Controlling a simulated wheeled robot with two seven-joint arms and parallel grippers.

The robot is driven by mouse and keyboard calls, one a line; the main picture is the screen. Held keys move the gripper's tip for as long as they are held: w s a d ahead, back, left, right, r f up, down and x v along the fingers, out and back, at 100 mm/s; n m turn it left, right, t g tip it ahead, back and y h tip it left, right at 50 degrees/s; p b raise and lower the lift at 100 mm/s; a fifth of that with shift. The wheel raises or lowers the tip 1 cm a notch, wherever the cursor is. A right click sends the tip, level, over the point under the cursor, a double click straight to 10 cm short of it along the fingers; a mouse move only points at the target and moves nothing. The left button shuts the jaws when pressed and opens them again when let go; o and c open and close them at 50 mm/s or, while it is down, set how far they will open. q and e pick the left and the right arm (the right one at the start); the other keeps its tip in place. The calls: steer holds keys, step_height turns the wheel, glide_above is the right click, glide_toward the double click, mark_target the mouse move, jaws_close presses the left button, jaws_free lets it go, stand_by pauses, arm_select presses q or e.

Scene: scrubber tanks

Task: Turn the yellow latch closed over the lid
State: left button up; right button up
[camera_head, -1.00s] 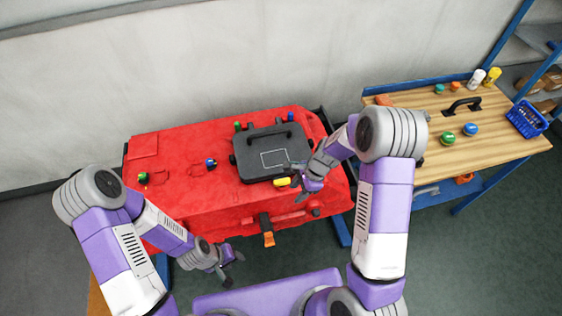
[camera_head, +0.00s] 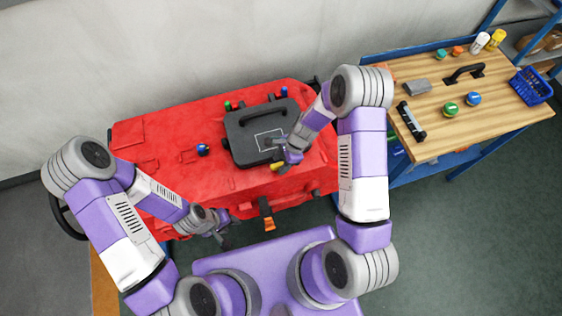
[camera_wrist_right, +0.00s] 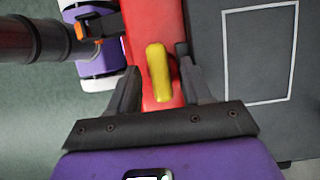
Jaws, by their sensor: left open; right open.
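The dark grey lid (camera_head: 245,145) with a black handle and a white outlined square sits on the red tank (camera_head: 180,175). It also fills the right side of the right wrist view (camera_wrist_right: 210,60). The yellow latch (camera_head: 277,167) is on the red strip along the lid's front edge. In the right wrist view the latch (camera_wrist_right: 158,72) lies lengthwise beside the lid edge, not across it. My right gripper (camera_wrist_right: 160,85) is open, with one finger on each side of the latch; contact is not clear. My left gripper (camera_head: 225,232) is open and empty, in front of the tank.
An orange-tipped black part (camera_head: 267,220) sticks out from the tank front. Blue and green knobs stand around the lid, with a blue one (camera_head: 202,150) to its left. A wooden workbench (camera_head: 480,130) with a blue basket (camera_head: 531,86) and several small items stands at the right.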

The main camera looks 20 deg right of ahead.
steer(key=shift+c, duration=0.2)
jaws_close()
stand_by(0.3)
steer(key=n+g, duration=0.1)
steer(key=n, duration=0.2)
steer(key=shift+w+f+n, duration=0.1)
steer(key=shift+n, duration=0.2)
steer(key=n+g+b, duration=0.1)
steer(key=n, duration=0.1)
steer(key=n+h, duration=0.1)
steer(key=n, duration=0.1)
steer(key=shift+a+n+g+b, duration=0.1)
steer(key=shift+n+g+b, duration=0.2)
steer(key=shift+g+b, duration=0.1)
steer(key=n+h+b, duration=0.1)
steer(key=n, duration=0.1)
steer(key=n+g+h, duration=0.1)
steer(key=n, duration=0.2)
steer(key=shift+w+a+b, duration=0.1)
steer(key=shift+a+b, duration=0.05)
steer(key=shift+b, duration=0.2)
steer(key=shift+a+n+g+h+b, duration=0.1)
steer(key=shift+n+g+h+b, duration=0.4)
steer(key=shift+n, duration=1.9)
steer(key=shift+h, duration=0.3)
